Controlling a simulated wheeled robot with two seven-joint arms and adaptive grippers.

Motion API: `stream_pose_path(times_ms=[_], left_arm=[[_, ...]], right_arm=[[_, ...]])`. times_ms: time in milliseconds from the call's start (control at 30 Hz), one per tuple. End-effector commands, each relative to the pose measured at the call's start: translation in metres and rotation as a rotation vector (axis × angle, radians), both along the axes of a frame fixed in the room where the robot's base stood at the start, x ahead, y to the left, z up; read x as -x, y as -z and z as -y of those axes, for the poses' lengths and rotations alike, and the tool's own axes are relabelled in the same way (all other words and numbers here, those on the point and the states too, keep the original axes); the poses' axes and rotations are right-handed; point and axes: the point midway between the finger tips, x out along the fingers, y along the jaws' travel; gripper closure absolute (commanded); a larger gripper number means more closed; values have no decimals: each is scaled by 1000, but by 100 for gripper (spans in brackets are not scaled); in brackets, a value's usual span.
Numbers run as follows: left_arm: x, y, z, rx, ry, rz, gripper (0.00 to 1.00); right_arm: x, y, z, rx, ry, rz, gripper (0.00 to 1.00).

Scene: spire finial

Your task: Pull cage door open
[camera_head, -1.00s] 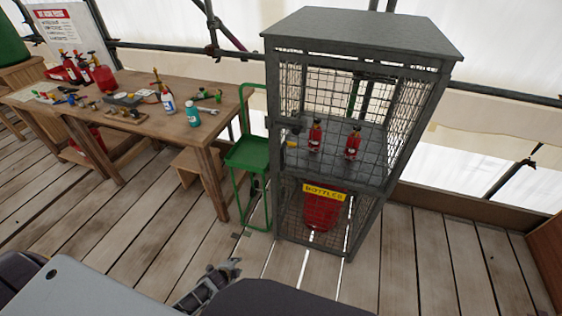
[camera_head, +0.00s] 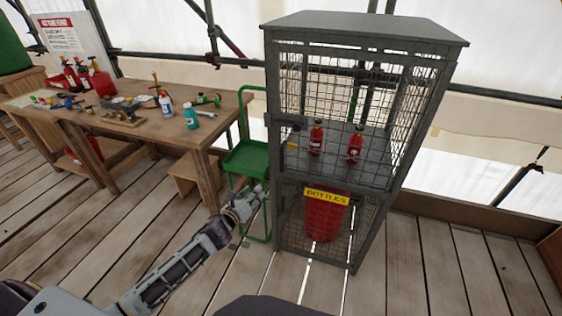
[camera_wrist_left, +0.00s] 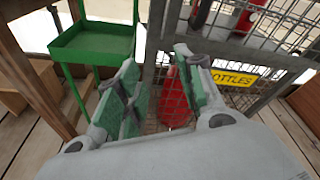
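The grey metal cage (camera_head: 362,34) stands upright with a flat roof. Its mesh front (camera_head: 310,85) looks closed, and a yellow BOTTLES sign (camera_head: 326,196) hangs on the lower part. Small red bottles (camera_head: 316,138) stand on the inner shelf, and a larger red one (camera_head: 323,222) is below. My left gripper (camera_head: 250,200) is in front of the cage's lower left side, apart from it. In the left wrist view its green-padded fingers (camera_wrist_left: 157,68) are spread and empty, with the cage's left post and mesh beyond them. My right gripper is out of view.
A green trolley (camera_head: 246,158) stands just left of the cage, close to my left gripper. Further left is a wooden workbench (camera_head: 190,142) with tools and bottles. The plank floor in front and to the right of the cage is clear.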

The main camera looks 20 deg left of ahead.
Motion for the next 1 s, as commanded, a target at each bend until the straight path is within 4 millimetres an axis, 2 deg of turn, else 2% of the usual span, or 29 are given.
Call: stream_pose_path(times_ms=[100,200,400,567,1000], left_arm=[[-3,-38,15,-151,67,103,63],[-3,-66,27,-264,110,178,63],[1,-98,41,-403,154,269,63],[2,-104,43,-426,160,284,63],[0,-104,44,-424,159,282,63]], right_arm=[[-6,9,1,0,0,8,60],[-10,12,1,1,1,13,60],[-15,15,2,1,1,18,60],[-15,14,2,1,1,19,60],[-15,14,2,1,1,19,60]])
